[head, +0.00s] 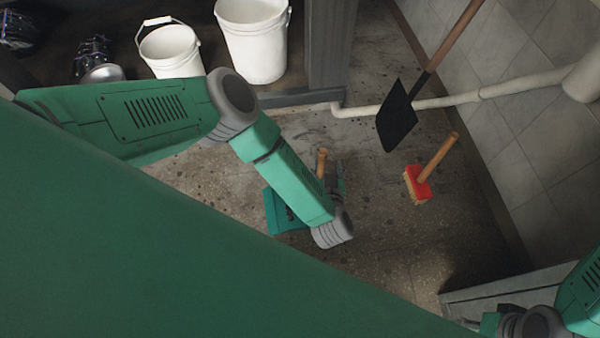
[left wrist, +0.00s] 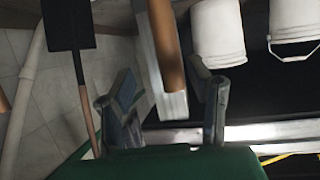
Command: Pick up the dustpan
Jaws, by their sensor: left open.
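The teal dustpan (head: 286,212) lies on the floor in the head view, partly hidden behind my left forearm. Its wooden handle (head: 321,162) sticks up beside the forearm. My left gripper (head: 334,178) is at the handle, mostly hidden by my arm in that view. In the left wrist view my left gripper (left wrist: 168,98) is open, with one finger on each side of the brown handle (left wrist: 170,45). I cannot tell whether either finger touches it. Only my right arm shows at the head view's lower right corner; its gripper is not visible.
A red brush (head: 417,184) with a wooden handle lies to the right. A black shovel (head: 397,118) leans near the wall pipe (head: 440,101). Two white buckets (head: 172,52) (head: 254,40) stand at the back, left of a grey post (head: 333,45). Floor between dustpan and brush is clear.

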